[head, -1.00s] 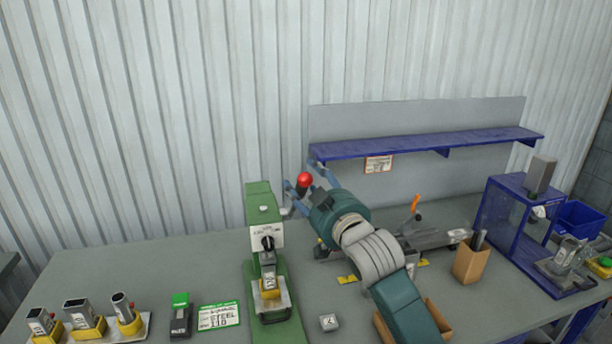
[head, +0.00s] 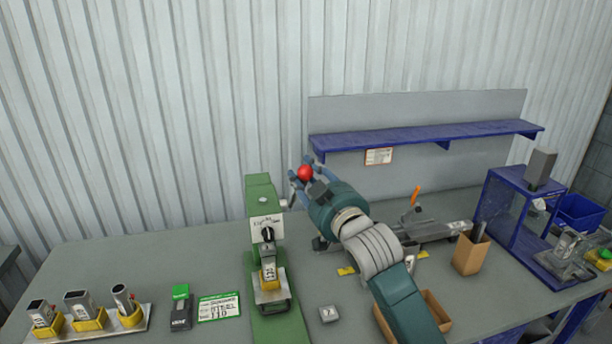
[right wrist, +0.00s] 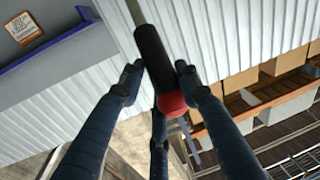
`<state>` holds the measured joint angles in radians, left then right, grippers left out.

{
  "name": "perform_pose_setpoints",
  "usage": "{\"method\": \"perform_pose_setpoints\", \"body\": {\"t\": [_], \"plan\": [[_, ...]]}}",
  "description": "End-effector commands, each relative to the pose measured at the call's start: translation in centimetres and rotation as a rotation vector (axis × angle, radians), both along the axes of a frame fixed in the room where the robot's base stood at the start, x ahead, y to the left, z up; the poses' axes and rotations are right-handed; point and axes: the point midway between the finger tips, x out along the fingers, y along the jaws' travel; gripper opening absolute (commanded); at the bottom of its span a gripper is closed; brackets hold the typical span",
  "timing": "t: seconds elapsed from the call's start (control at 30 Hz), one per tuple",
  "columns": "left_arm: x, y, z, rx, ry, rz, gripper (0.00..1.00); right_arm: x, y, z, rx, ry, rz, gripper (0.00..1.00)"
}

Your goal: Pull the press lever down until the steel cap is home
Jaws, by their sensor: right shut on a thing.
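The green press (head: 262,235) stands on the bench in the middle of the head view. Its lever ends in a red ball (head: 305,173), raised beside the press's upper right. My right gripper (head: 303,171) is shut around the ball end. In the right wrist view the black lever grip (right wrist: 152,55) and red ball (right wrist: 171,103) lie between the fingers (right wrist: 155,85). Below the press ram (head: 267,236), a grey labelled piece with a yellow base (head: 269,275) sits upright on the press bed. I cannot tell the steel cap's seating at this distance. My left gripper is not in view.
At left a tray (head: 140,331) holds several grey tubes in yellow bases. A green-topped block (head: 181,308) and a STEEL card (head: 219,307) lie near the press. A small grey block (head: 329,314), a cardboard box (head: 470,253) and a blue frame (head: 520,182) are to the right.

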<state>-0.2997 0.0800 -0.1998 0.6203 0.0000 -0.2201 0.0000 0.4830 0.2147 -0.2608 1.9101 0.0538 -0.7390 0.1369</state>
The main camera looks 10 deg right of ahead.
Motion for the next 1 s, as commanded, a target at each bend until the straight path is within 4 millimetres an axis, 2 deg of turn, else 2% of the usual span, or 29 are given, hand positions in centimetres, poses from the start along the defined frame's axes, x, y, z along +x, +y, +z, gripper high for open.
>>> {"method": "perform_pose_setpoints", "body": {"t": [0.03, 0.27, 0.7, 1.0], "plan": [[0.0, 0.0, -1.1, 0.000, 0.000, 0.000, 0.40, -0.3, 0.1, -0.7, 0.007, -0.014, 0.003, 0.00], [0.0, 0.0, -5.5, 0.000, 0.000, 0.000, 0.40, -2.0, 0.1, -3.0, 0.013, -0.112, 0.005, 0.00], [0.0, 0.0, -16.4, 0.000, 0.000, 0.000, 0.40, -5.6, -0.1, -8.1, 0.023, -0.375, 0.005, 0.00], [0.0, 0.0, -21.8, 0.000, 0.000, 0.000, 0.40, -6.8, -0.1, -10.6, 0.027, -0.511, 0.005, 0.00]]}}
